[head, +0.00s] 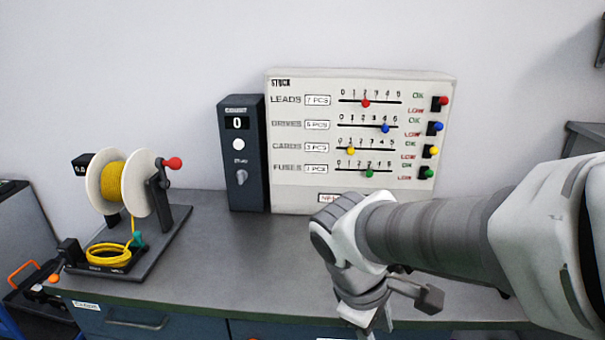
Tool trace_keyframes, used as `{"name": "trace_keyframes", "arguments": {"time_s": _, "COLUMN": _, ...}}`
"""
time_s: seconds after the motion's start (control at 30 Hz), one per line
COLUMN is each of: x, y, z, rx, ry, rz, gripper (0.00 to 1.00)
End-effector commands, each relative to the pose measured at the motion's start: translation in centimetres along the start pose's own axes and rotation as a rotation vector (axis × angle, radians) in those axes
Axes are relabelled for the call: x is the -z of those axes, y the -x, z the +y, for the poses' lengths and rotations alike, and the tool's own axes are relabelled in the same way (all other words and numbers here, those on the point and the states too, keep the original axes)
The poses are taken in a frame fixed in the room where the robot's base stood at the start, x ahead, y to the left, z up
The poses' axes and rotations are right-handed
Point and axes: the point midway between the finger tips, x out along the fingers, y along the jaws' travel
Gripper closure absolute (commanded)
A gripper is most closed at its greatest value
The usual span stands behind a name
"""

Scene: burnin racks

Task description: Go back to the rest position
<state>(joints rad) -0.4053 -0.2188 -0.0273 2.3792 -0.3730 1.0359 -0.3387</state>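My arm comes in from the right and reaches across the front of the bench. Its white and grey wrist bends down over the bench's front edge. My gripper, at the end of this wrist, is at the bottom edge of the head view. Its fingers cannot be made out clearly, so I cannot see whether it is open or shut, or whether it holds anything.
A stock panel (300,190) with coloured sliders stands behind my arm, beside a dark counter box (251,185). A yellow wire spool (135,188) with a red-knobbed crank stands at the left. The grey bench (225,260) is clear between spool and arm.

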Motion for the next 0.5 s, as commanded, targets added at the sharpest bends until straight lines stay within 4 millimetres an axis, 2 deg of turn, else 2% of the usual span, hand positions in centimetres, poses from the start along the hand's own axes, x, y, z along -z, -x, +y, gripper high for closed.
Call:
{"name": "trace_keyframes", "arguments": {"time_s": 0.03, "x": -0.9, "y": 1.1, "z": 0.4, "rx": 0.009, "ry": -0.108, "rz": 0.053, "gripper": 0.55}}
{"name": "trace_keyframes", "arguments": {"time_s": 0.3, "x": -4.1, "y": 5.5, "z": 1.0, "rx": 0.061, "ry": -0.630, "rz": 0.311, "gripper": 0.55}}
{"name": "trace_keyframes", "arguments": {"time_s": 0.5, "x": -5.5, "y": 7.8, "z": 1.3, "rx": 0.083, "ry": -0.889, "rz": 0.453, "gripper": 0.55}}
